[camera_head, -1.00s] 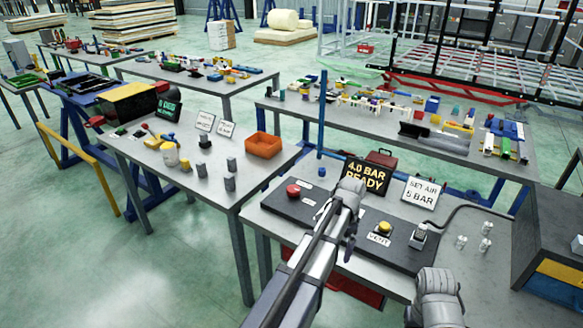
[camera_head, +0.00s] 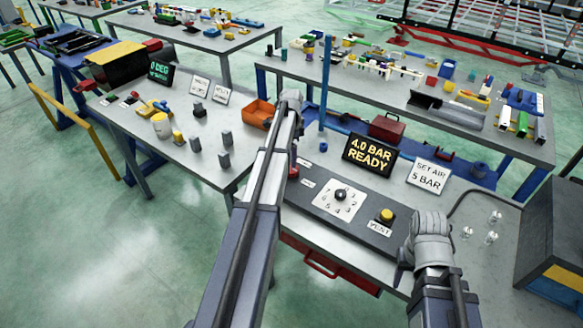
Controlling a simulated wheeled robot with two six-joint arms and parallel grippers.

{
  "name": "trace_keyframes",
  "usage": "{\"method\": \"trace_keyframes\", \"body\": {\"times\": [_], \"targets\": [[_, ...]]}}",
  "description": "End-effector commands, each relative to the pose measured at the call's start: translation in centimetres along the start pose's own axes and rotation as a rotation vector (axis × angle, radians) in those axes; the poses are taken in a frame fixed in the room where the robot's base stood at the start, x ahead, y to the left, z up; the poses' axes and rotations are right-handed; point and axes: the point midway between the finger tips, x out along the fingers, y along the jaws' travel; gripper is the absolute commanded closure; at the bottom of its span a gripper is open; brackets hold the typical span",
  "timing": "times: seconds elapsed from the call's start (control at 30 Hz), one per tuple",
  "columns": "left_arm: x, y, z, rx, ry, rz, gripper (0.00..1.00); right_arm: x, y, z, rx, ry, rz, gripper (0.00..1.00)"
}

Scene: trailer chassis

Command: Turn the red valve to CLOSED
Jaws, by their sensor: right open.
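The red valve (camera_head: 294,172) is at the left end of the dark panel (camera_head: 366,232), mostly hidden behind my left forearm. Its handle direction cannot be made out. Two small white labels beside it are too small to read. My left arm reaches up across the picture to a grey joint (camera_head: 291,102). I cannot make out its gripper fingers behind the arm. My right gripper (camera_head: 404,266) is open at the panel's front right, below the yellow VENT button (camera_head: 387,215) and apart from the valve.
The panel carries a numbered white dial (camera_head: 338,203). Behind stand a "4.0 BAR READY" display (camera_head: 370,155) and a "SET AIR 5 BAR" sign (camera_head: 430,174). A red toolbox (camera_head: 387,129) is behind them. An orange bin (camera_head: 259,113) is on the left table.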

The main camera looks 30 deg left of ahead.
Motion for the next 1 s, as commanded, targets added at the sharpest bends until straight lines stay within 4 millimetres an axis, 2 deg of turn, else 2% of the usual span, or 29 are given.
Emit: {"method": "trace_keyframes", "body": {"times": [0.03, 0.5, 0.63, 0.9, 1.0], "targets": [[0.8, 0.0, 0.0, 0.0, 0.0, 0.0, 0.01, 0.8, -0.1, -0.1, 0.0, 0.0, 0.0, 0.5], [6.5, 0.0, 0.0, 0.0, 0.0, 0.0, 0.01, 6.4, -0.6, -0.4, 0.002, 0.0, 0.0, 0.5], [7.0, 0.0, -0.1, 0.0, 0.0, 0.0, 0.01, 7.0, -0.7, -0.4, 0.002, 0.0, 0.0, 0.5], [6.9, 0.0, -0.1, 0.0, 0.0, 0.0, 0.01, 6.9, -0.7, -0.4, 0.002, 0.0, 0.0, 0.5], [6.9, 0.0, -0.1, 0.0, 0.0, 0.0, 0.1, 6.9, -0.7, -0.4, 0.002, 0.0, 0.0, 0.5]]}}
